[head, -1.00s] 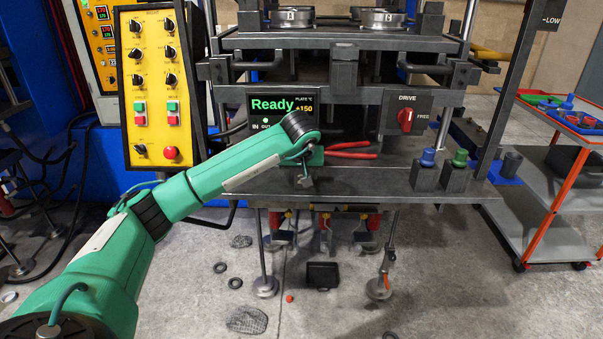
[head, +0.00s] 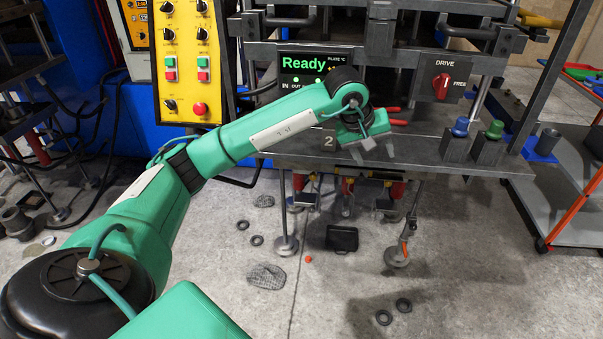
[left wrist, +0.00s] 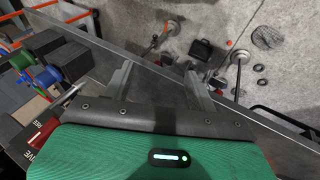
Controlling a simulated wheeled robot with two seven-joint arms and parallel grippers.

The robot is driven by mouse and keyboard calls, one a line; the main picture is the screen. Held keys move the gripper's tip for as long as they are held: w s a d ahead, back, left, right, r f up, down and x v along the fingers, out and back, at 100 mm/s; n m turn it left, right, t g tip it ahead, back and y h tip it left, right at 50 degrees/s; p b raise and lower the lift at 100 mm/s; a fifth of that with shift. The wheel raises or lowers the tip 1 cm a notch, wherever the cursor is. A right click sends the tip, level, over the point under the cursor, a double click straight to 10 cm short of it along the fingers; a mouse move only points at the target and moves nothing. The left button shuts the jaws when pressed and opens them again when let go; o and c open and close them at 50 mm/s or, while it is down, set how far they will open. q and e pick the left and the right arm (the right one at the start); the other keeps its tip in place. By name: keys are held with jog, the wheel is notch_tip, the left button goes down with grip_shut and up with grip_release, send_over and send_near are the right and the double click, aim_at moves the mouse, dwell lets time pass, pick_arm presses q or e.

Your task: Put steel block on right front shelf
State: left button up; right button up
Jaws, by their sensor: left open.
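No loose steel block can be picked out with certainty. Two dark metal blocks stand at the right of the press's front shelf (head: 410,152), one under a blue knob (head: 461,127) and one under a green knob (head: 495,130). My left gripper (head: 376,150) is over the shelf's front edge, left of these blocks, pointing down. In the left wrist view its fingers (left wrist: 158,88) are spread apart with nothing between them. The blue knob (left wrist: 48,57) shows at the left there. My right gripper is out of view.
Red-handled tool (head: 393,116) lies behind my left gripper. A yellow control panel (head: 187,60) stands left. A grey cart (head: 585,175) with orange posts stands right.

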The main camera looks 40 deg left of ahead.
pick_arm(q)
jog(key=s+d+f+n+t+h, duration=0.1)
jog(key=s+d+n+h, duration=0.2)
jog(key=d+n+h, duration=0.55)
jog(key=s+d+f+n+h, duration=0.25)
jog(key=d+h, duration=0.25)
jog(key=d, duration=0.6)
jog(key=s+a+f+m+t+y, duration=0.2)
jog(key=a+f+m+t+y, duration=0.2)
jog(key=a+f+m+y, duration=0.65)
jog(key=s+a+f+m+t+y, duration=0.25)
jog(key=f+m+t+y, duration=0.25)
jog(key=f+m, duration=1.15)
jog(key=s+f+n+g, duration=0.3)
jog(key=s+f+g, duration=0.3)
jog(key=s, duration=0.7)
jog(key=s+f+n+g, duration=0.4)
jog(key=s+f+g, duration=0.2)
jog(key=s+f, duration=0.4)
jog(key=s, duration=0.3)
jog(key=shift+s+d+g, duration=0.3)
